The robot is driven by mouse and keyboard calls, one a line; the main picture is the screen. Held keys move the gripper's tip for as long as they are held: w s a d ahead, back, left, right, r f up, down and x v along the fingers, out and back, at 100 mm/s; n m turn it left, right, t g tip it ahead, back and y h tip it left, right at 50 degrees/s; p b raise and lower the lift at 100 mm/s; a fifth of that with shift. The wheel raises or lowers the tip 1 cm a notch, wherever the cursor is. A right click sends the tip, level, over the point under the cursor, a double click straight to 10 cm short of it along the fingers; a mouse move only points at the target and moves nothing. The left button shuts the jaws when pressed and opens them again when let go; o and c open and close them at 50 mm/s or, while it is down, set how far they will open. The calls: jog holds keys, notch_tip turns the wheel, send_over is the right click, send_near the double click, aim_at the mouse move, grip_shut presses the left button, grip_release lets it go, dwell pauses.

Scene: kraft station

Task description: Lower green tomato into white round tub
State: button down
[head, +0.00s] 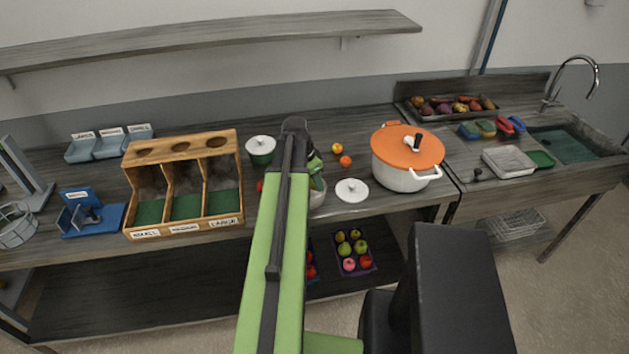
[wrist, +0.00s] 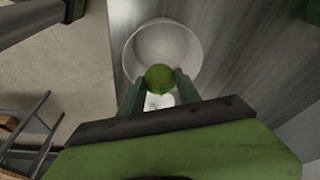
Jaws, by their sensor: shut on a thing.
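In the wrist view, my gripper (wrist: 159,92) is shut on the green tomato (wrist: 159,77), a small round green thing between its two fingertips. The white round tub (wrist: 186,40) shows beyond the tomato, its open mouth facing the camera. The tomato overlaps the near part of the tub in this view; its height above the rim cannot be told. In the head view, my green arm hides most of the gripper and the tomato. A part of the white tub (head: 318,197) shows just right of my arm on the counter.
A white lid (head: 352,190) lies right of the tub. A white pot with an orange lid (head: 408,147) stands further right. A green pot with a white lid (head: 261,150) and a wooden three-bay sorter (head: 184,230) stand left. An orange fruit (head: 345,161) lies behind the lid.

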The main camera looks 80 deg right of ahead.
jog(key=shift+f+b, duration=0.3)
dwell(0.5)
jog(key=c, duration=0.8)
grip_release()
jog(key=shift+o, duration=0.2)
jog(key=shift+r, duration=0.1)
jog(key=p+v, duration=1.7)
jog(key=shift+a, duration=0.2)
jog(key=shift+w+r, duration=0.1)
jog(key=shift+w, duration=0.05)
